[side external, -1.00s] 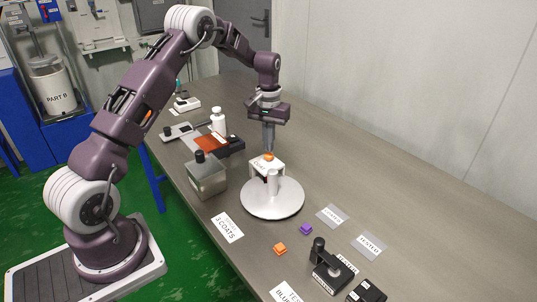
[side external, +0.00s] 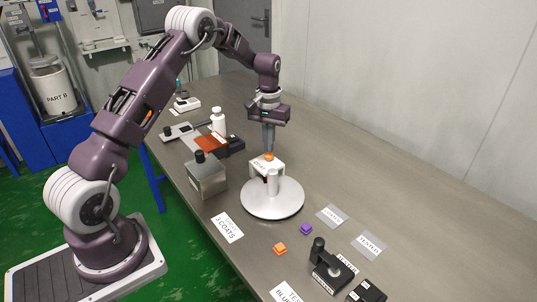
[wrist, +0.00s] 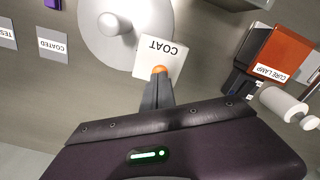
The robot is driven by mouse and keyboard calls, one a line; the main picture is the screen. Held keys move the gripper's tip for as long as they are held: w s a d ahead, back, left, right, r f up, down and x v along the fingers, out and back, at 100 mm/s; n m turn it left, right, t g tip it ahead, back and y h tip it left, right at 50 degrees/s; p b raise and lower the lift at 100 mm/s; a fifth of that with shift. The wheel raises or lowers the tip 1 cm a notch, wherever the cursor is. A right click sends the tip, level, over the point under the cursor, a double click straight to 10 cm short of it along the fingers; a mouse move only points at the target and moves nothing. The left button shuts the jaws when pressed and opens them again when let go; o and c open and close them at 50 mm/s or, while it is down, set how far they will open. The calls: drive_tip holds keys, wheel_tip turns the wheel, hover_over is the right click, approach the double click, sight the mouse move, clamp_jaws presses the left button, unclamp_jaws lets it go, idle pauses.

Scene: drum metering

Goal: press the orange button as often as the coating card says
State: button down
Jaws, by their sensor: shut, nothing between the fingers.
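The orange button (side external: 268,156) sits on top of a white box labelled COAT (side external: 273,166), beside a round white turntable (side external: 270,208). In the wrist view the button (wrist: 159,69) shows right at my fingertips. My gripper (side external: 268,151) is shut and empty, pointing straight down over the button. Whether the tips touch it or hover just above, I cannot tell. The coating card (side external: 227,227) lies on the bench in front of the turntable and reads 3 COATS.
A white cylinder (side external: 272,182) stands on the turntable. Orange (side external: 280,249) and purple (side external: 305,229) blocks, a black tester (side external: 330,270) and labelled pads lie in front. The bench's right side is clear.

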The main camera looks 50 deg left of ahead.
drive_tip(key=shift+f, duration=1)
drive_tip(key=shift+r, duration=3.5)
drive_tip(key=shift+f, duration=2.3)
